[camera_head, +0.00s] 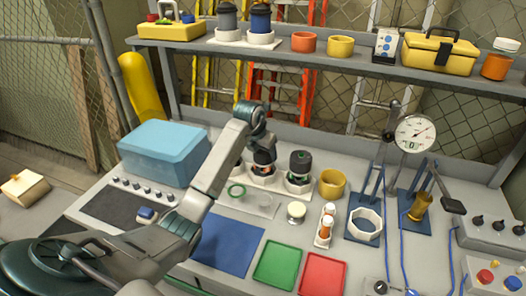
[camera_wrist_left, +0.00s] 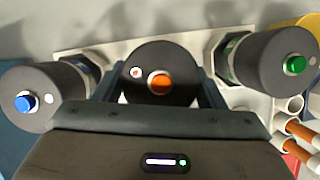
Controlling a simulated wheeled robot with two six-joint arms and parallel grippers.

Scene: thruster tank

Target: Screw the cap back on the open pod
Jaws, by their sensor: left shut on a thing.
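My left gripper (camera_head: 262,140) reaches over the middle place of the white pod holder (camera_head: 296,187). It is shut on a dark round cap with an orange button (camera_wrist_left: 160,84), which sits between the fingers in the left wrist view. I cannot tell whether this cap touches the pod body below, which is mostly hidden. A dark-capped pod with a green button (camera_wrist_left: 296,65) stands upright on one side. A pod with a blue button (camera_wrist_left: 27,103) stands on the other, partly behind my arm in the head view. My right gripper is not in view.
A cream round piece (camera_head: 296,212), an orange-and-white vial rack (camera_head: 325,225) and a yellow cup (camera_head: 332,184) stand to the right. A blue cooler (camera_head: 163,153) is left.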

